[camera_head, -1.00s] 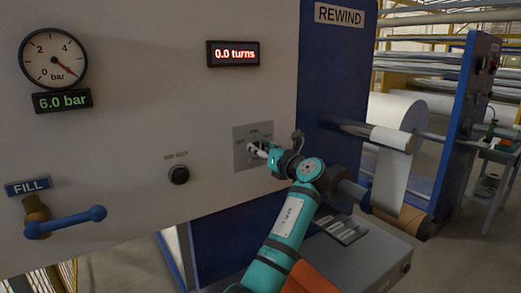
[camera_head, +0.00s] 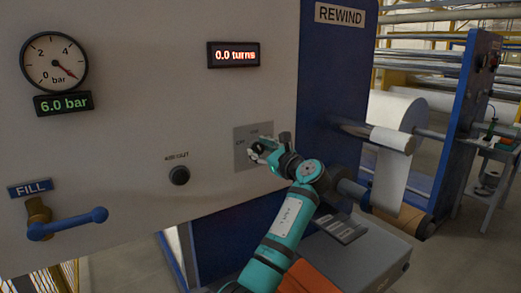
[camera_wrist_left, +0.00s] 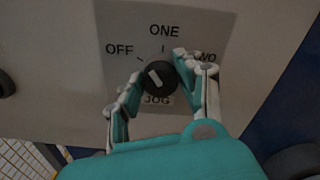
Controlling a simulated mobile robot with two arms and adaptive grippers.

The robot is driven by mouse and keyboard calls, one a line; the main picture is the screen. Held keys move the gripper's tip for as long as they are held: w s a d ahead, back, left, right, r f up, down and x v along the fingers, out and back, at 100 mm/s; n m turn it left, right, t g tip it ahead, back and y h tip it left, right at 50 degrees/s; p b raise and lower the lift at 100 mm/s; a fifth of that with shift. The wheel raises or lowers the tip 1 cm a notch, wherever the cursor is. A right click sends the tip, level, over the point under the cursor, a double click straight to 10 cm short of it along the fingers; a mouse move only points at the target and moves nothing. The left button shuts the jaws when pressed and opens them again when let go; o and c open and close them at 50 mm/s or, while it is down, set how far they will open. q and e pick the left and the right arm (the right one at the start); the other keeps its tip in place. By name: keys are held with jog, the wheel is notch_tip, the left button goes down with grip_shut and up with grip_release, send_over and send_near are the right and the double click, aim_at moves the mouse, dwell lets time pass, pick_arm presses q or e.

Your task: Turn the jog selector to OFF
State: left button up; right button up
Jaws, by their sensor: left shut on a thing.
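The jog selector is a round dark knob (camera_wrist_left: 160,79) with a white pointer bar, seen in the left wrist view on a grey plate (camera_wrist_left: 205,30) marked OFF, ONE, TWO and JOG. The bar tilts to the upper left, its upper end toward the OFF mark. My left gripper (camera_wrist_left: 158,70) is shut on the knob, one finger on each side. A finger partly covers the word TWO. In the head view my left gripper (camera_head: 260,150) sits at the selector plate (camera_head: 240,133) and hides most of the knob. My right gripper is not in view.
A black button (camera_head: 179,175) is on the panel left of the plate. A blue-handled FILL valve (camera_head: 68,222) is at lower left. The gauge (camera_head: 54,61) stands above a 6.0 bar display (camera_head: 62,103). The counter (camera_head: 233,54) reads 0.0 turns. A blue REWIND column (camera_head: 335,80) stands to the right.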

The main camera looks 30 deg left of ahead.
pick_arm(q)
jog(key=n+b, duration=0.1)
jog(key=n, duration=0.4)
dwell(0.6)
jog(key=o, duration=1.1)
jog(key=shift+o, duration=0.2)
jog(key=v, duration=1.2)
jog(key=shift+s+d+f, duration=0.1)
jog(key=shift+f, duration=0.05)
